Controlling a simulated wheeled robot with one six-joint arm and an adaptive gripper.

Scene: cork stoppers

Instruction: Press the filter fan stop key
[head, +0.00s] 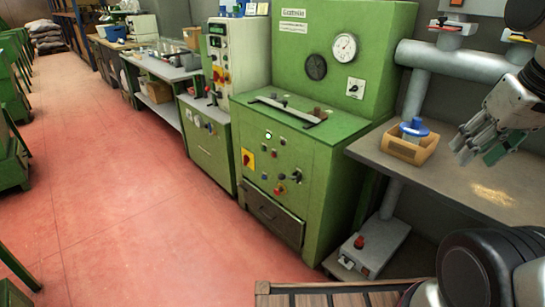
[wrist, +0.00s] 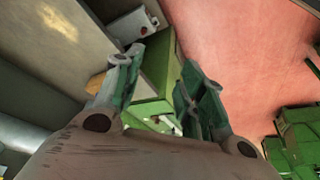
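No label for a filter fan stop key is readable. A grey box (head: 372,246) with a red button (head: 360,242) on top stands low, right of the green machine in the head view. In the wrist view a pale box (wrist: 130,24) with a red button (wrist: 144,31) shows beyond the fingers and looks like the same one. The green machine (head: 270,150) has several small buttons and knobs on its front. My gripper (head: 480,150) hangs over the grey bench at the right, empty and apart from these controls. Its fingers are spread in the wrist view (wrist: 162,60).
The grey bench (head: 440,178) holds a tan tray (head: 394,148) with a blue-topped item (head: 414,127). Grey pipes (head: 440,60) with red and orange handles run behind. A wooden slatted top (head: 335,299) is at the front. The red floor (head: 120,200) at left is clear.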

